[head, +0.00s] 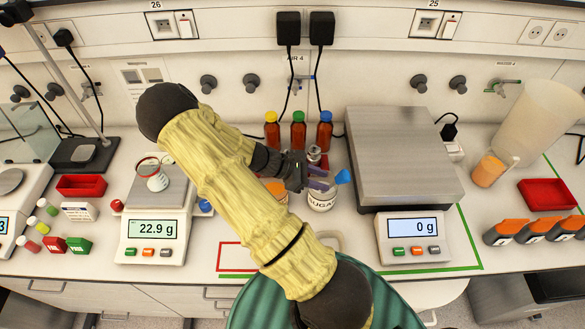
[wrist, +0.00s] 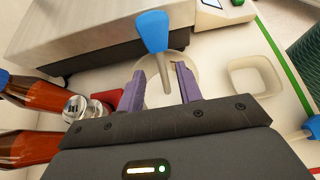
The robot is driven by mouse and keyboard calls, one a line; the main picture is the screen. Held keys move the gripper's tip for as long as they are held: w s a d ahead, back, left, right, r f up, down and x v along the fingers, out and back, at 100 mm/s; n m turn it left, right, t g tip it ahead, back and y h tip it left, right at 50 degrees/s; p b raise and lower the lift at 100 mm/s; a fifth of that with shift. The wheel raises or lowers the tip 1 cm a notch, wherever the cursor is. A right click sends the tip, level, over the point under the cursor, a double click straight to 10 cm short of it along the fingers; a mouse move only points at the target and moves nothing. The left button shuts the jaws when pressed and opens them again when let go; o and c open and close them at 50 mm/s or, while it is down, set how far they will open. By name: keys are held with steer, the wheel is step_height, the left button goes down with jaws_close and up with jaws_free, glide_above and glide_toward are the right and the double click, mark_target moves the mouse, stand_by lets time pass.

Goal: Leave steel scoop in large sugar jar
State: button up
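The scoop's blue handle (head: 343,177) sticks up and out at the jar's right side. In the wrist view the blue handle (wrist: 152,30) leads to a steel part reaching into the white jar opening (wrist: 165,68). My gripper (head: 318,180) is at the jar's mouth. In the wrist view its two purple fingers (wrist: 160,82) are spread apart over the opening, with a clear gap between them. The scoop's lower end is hard to make out.
Brown bottles (head: 298,130) stand behind the jar. The right balance (head: 412,238) reads 0 g; the left one (head: 153,240) reads 22.9 g and bears a small container (head: 153,178). A white square dish (wrist: 252,77) lies near the jar. My arm covers part of the bench's middle.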

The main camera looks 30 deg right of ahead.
steer(key=b+v, duration=0.3)
steer(key=v, duration=1.3)
steer(key=shift+a+r, duration=0.15)
steer(key=shift+a, duration=0.15)
steer(key=shift+r, duration=0.1)
steer(key=w+a+r+p, duration=0.2)
steer(key=a+r+p, duration=0.1)
steer(key=r+p, duration=0.2)
steer(key=shift+w+a+r+p, duration=0.15)
steer(key=shift+a+p, duration=0.2)
steer(key=shift+p, duration=0.3)
step_height(320, 180, up, 6)
steer(key=p, duration=0.6)
steer(key=shift+w, duration=0.1)
